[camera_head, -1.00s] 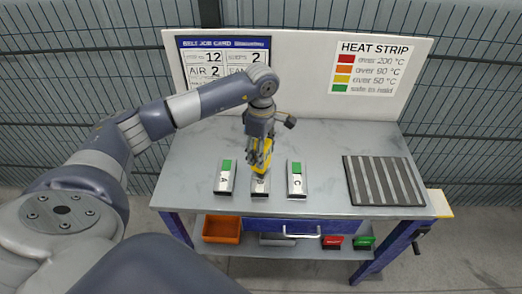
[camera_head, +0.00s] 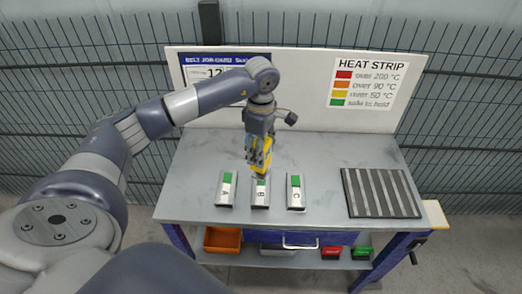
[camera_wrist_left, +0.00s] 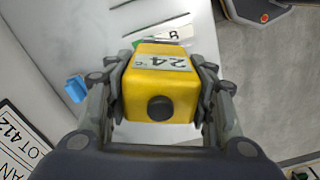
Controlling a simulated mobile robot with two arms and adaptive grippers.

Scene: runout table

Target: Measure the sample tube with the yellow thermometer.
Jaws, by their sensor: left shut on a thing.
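My left gripper (camera_head: 259,158) is shut on the yellow thermometer (camera_head: 262,146), pointing down over the table just behind piece B. In the left wrist view the thermometer (camera_wrist_left: 160,92) sits between both fingers, its small display reading about 24 °C upside down. Three silver pieces with green strips and letters stand in a row: A (camera_head: 225,195), B (camera_head: 260,198) and C (camera_head: 295,199). The thermometer's lower tip is close to the far end of B; I cannot tell whether they touch. No piece is plainly marked as the sample tube. My right gripper is out of view.
A dark striped mat (camera_head: 381,193) lies at the table's right. A heat strip chart (camera_head: 368,83) is on the back board. Table room between C and the mat is clear.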

